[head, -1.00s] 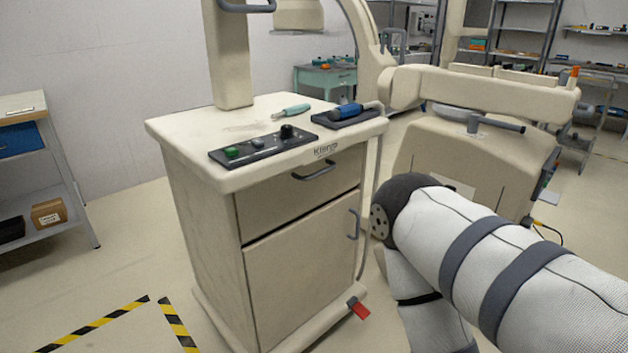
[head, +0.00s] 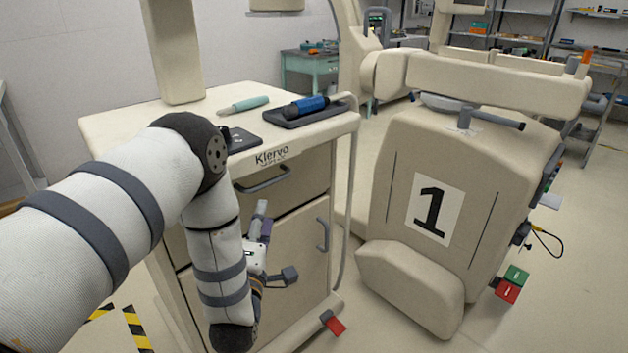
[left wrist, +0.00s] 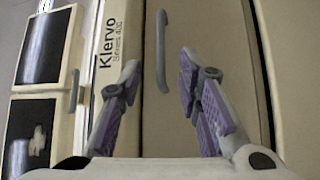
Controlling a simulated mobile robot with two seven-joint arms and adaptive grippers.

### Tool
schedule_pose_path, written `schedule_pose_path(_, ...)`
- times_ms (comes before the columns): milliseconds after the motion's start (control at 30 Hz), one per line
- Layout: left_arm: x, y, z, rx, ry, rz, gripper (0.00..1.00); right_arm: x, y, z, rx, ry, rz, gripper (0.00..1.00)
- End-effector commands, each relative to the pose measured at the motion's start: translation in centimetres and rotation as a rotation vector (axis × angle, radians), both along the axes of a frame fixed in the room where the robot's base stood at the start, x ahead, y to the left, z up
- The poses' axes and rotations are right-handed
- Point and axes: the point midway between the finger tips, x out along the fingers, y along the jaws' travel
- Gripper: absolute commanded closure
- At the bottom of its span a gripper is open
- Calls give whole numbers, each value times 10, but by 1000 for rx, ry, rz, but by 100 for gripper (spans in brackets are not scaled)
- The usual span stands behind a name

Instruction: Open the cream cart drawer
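The cream cart (head: 310,140) stands left of centre in the head view. Its drawer (head: 305,178) is shut under the "Klervo" label, partly hidden by my left arm. The grey drawer handle (head: 264,182) shows beside my arm. My left gripper (head: 276,242) is open and empty in front of the cart, lower than the drawer handle. In the left wrist view, a grey bar handle (left wrist: 162,50) on the cream front beside the label lies ahead, between the lines of the open fingers (left wrist: 159,75), apart from them. My right gripper is out of view.
Below the drawer is a door with an upright grey handle (head: 323,235). A teal-handled tool (head: 245,104) and a blue tool (head: 306,106) in a dark tray lie on the cart top. A red pedal (head: 334,324) sticks out low. A cream machine marked "1" (head: 437,214) stands at right.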

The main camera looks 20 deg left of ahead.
Motion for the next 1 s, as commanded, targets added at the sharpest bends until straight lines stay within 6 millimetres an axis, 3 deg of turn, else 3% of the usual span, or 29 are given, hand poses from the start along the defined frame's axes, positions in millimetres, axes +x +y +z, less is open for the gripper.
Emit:
schedule_pose_path(300, 70, 28, 8, 3, 4, -1, 69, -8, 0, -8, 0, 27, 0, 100)
schedule_pose_path(433, 92, 36, 11, 3, 5, -2, 69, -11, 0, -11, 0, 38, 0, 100)
schedule_pose_path(600, 104, 41, 14, 1, 6, -2, 69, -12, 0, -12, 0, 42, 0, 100)
schedule_pose_path(833, 105, 42, 15, 2, 6, -2, 69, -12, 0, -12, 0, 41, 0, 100)
schedule_pose_path(967, 105, 42, 15, 2, 6, -2, 98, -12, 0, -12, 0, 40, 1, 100)
schedule_pose_path(1000, 105, 42, 15, 2, 6, -2, 100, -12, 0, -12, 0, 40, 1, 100)
